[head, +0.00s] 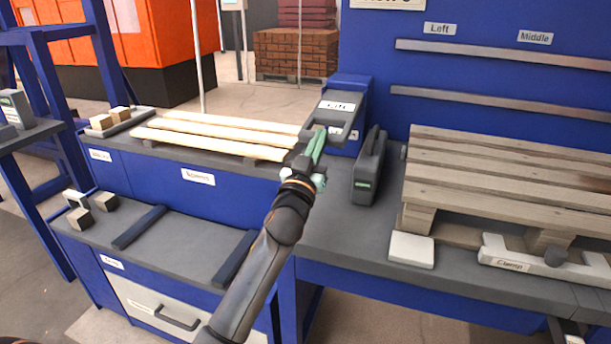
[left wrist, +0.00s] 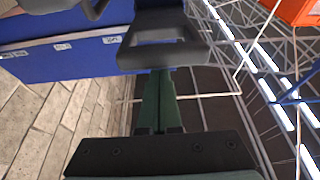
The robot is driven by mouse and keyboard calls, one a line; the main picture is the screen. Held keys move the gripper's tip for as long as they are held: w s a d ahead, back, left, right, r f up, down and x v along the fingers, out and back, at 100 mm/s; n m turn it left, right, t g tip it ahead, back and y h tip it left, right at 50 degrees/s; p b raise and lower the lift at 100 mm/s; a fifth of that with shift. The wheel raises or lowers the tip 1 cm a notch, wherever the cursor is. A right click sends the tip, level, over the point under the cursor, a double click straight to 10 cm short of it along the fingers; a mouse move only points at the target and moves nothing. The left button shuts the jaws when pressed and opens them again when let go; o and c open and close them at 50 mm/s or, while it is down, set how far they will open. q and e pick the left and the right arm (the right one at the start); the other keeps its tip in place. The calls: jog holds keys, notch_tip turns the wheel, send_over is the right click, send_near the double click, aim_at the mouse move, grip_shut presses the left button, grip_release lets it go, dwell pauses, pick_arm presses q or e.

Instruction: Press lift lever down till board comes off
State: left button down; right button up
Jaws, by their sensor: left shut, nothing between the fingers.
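The grey lift lever (head: 327,107) stands out from a blue housing (head: 350,90) at the back of the bench. Its looped handle shows in the left wrist view (left wrist: 165,55). My left gripper (head: 318,140) is shut and empty, its green fingers at the handle. In the left wrist view the fingertips (left wrist: 162,72) meet the near bar of the loop; whether they touch it I cannot tell. Three pale boards (head: 217,134) lie flat to the left. A weathered wooden pallet (head: 505,170) stands on the right bench. My right gripper is not in view.
A dark grey tool case (head: 369,166) stands just right of my left gripper. A white block (head: 411,250) and a white clamp (head: 530,257) sit before the pallet. A lower bench (head: 185,250) with two dark rails is at front left.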

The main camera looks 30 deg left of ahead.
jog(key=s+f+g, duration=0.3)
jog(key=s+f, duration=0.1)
pick_arm(q)
jog(key=f+v, duration=0.1)
jog(key=v, duration=0.8)
jog(key=shift+f, duration=0.35)
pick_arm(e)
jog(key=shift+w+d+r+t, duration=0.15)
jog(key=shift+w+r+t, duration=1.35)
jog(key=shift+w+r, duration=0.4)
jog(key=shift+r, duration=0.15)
